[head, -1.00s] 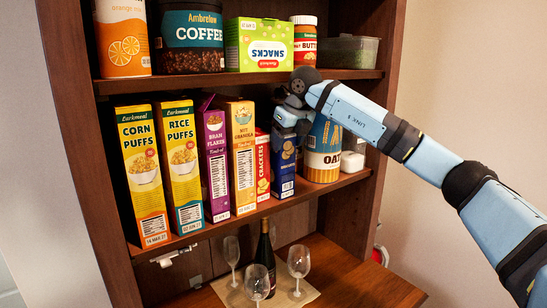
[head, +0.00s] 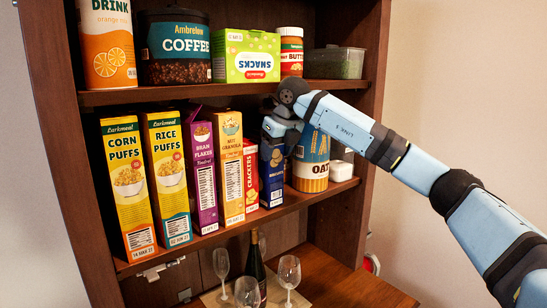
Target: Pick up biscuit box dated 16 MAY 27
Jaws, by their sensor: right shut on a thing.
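The dark blue biscuit box (head: 272,176) stands upright on the middle shelf, between the red crackers box and the oatmeal canister. Its printed date is too small for me to read. My right gripper (head: 273,138) reaches in from the right and is shut on the upper part of the biscuit box. The fingertips are mostly hidden by the gripper body and the box. The box bottom appears to be at shelf level; I cannot tell whether it is lifted slightly. My left gripper is not in view.
The crackers box (head: 250,178) and the granola box (head: 229,170) stand close on the left. The oatmeal canister (head: 311,160) and a white container (head: 340,171) are on the right. The upper shelf (head: 225,90) is close above. Wine glasses (head: 289,272) and a bottle (head: 255,268) stand below.

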